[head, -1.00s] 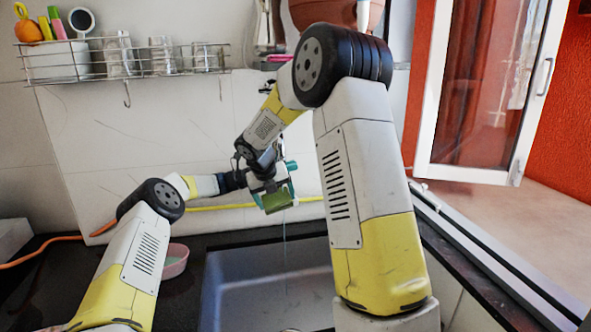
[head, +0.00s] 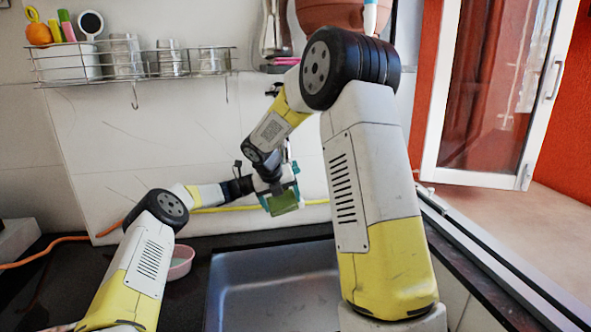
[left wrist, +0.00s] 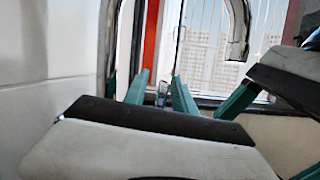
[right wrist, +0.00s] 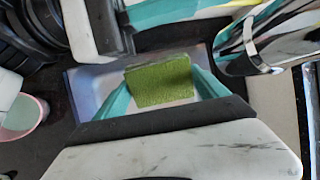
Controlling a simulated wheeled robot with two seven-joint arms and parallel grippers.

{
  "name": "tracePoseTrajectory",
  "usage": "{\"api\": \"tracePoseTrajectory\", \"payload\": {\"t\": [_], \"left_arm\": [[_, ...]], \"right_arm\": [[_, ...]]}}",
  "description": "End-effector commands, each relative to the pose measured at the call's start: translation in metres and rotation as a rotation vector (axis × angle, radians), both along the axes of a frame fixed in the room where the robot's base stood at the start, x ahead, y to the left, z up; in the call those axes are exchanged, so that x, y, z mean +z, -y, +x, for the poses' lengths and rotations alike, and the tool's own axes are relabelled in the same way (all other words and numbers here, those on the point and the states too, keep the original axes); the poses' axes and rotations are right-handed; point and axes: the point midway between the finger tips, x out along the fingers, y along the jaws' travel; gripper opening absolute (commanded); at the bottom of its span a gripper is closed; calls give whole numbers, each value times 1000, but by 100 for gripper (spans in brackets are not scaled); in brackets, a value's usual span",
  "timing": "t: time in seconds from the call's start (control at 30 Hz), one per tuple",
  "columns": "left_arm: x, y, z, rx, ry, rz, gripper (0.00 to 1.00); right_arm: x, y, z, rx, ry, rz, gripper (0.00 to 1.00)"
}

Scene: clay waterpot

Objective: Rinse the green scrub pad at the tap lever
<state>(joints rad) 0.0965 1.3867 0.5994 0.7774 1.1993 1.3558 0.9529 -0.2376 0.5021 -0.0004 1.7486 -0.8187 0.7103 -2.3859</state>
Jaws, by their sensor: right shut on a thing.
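The green scrub pad (head: 284,204) is held in my right gripper (head: 282,196) above the sink. In the right wrist view the pad (right wrist: 160,82) sits between the two teal fingers, over the basin. My left gripper (head: 291,167) is just above it, near the wall. In the left wrist view my left gripper's fingers (left wrist: 162,88) are apart, with a small grey metal piece (left wrist: 162,97) between or behind them, perhaps the tap lever. The curved metal tap spout (left wrist: 238,30) hangs to their right. In the head view my arms hide the tap.
The grey sink (head: 270,290) is set in the dark counter. A pink bowl (head: 181,262) stands left of it. A wire rack (head: 135,65) with metal cups hangs on the wall. The open window (head: 495,90) is at the right.

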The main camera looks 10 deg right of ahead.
Motion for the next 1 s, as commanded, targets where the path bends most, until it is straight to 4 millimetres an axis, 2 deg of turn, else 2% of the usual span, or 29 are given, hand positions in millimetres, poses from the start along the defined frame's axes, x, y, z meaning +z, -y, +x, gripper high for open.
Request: {"api": "tracePoseTrajectory", "payload": {"t": [0.4, 0.53, 0.7, 1.0], "left_arm": [[-24, -77, 4, 6, -1, 0, 32], [-31, -96, 5, 5, -1, 1, 32], [-34, -107, 5, 3, -1, 1, 32], [-34, -109, 5, 3, -1, 1, 32]], "right_arm": [[0, 0, 0, 0, 0, 0, 44], [0, 0, 0, 0, 0, 0, 44], [0, 0, 0, 0, 0, 0, 44], [0, 0, 0, 0, 0, 0, 44]]}}
